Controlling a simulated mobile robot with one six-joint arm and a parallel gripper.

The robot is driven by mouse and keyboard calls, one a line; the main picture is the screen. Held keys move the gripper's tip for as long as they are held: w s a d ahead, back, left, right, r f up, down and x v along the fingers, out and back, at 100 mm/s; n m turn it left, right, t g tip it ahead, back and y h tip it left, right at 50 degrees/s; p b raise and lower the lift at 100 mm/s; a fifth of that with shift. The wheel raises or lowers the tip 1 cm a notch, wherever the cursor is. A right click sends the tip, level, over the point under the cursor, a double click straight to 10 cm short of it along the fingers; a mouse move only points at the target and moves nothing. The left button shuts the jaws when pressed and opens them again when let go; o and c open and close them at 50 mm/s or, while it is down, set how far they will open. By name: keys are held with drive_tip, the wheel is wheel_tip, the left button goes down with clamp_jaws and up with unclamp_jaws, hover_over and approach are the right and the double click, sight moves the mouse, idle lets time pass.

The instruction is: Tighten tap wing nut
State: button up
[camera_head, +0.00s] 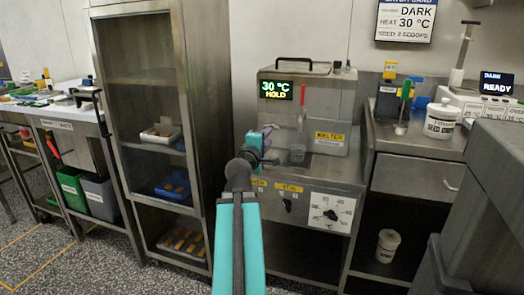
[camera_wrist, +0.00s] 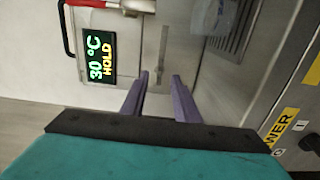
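The melter (camera_head: 330,110) stands at the middle of the head view, its display (camera_head: 276,90) reading 30 °C HOLD. A red lever (camera_head: 302,103) is on its front; it also shows at the top left of the wrist view (camera_wrist: 68,28). A grey metal cylinder (camera_wrist: 138,6) lies near the lever, perhaps part of the tap. I cannot make out the wing nut for certain. My gripper (camera_head: 268,142) is at the melter's front left. In the wrist view its purple fingers (camera_wrist: 163,80) are apart with nothing gripped. A thin grey metal piece (camera_wrist: 161,52) shows beyond the fingertips.
A clear cup (camera_head: 297,153) stands below the melter's front. The control panel with a dial (camera_head: 330,214) is under the counter edge. A steel rack (camera_head: 145,90) stands left. A seed tub (camera_head: 440,120) and a green-handled tool (camera_head: 405,100) are on the right counter.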

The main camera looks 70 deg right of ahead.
drive_tip(key=shift+a+f+b, duration=0.25)
drive_tip(key=shift+a+b, duration=0.8)
drive_tip(key=shift+b, duration=2.85)
drive_tip(key=shift+s+a+r+b, duration=0.1)
drive_tip(key=shift+a+r+b, duration=0.05)
drive_tip(key=shift+a+b, duration=1.1)
drive_tip(key=shift+a, duration=0.1)
